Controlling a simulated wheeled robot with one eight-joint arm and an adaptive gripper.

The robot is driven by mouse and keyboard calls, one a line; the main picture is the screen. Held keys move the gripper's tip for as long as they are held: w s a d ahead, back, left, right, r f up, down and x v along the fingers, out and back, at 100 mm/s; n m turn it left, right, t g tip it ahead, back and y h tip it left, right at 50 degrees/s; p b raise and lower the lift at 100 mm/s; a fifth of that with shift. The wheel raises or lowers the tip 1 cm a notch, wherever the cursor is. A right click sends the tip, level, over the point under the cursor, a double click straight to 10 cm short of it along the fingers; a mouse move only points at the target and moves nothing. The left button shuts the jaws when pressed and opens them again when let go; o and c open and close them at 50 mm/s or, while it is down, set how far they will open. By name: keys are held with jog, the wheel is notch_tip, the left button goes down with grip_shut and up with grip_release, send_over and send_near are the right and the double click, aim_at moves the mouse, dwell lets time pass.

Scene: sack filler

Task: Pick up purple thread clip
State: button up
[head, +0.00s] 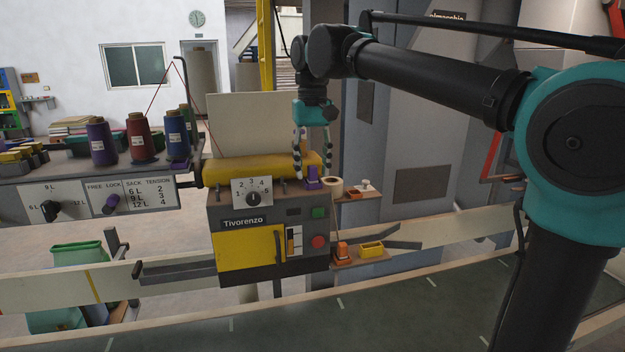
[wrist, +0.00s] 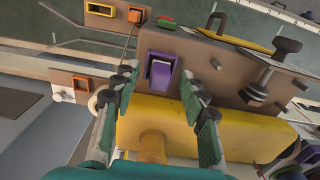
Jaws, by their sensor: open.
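The purple thread clip (head: 313,180) stands on top of the grey sewing machine head (head: 225,222), near its right end. It also shows in the wrist view (wrist: 152,82) as a purple block with a pale face. My gripper (head: 312,174) is open and points down above the machine, its fingers to either side of the clip in the picture. In the wrist view my gripper (wrist: 160,78) frames the clip between its two fingertips, with gaps at both sides. I see no clear contact with the clip.
A yellow cylinder (head: 240,171) lies along the machine's back. A cream thread roll (head: 333,186) and small shelf (head: 362,195) sit close to the right. A lower shelf holds a yellow tray (head: 371,249). Thread cones, including a purple one (head: 101,145), stand at left.

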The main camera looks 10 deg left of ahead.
jog(key=shift+f, duration=0.3)
jog(key=shift+c, duration=0.5)
grip_shut()
jog(key=shift+r, duration=0.15)
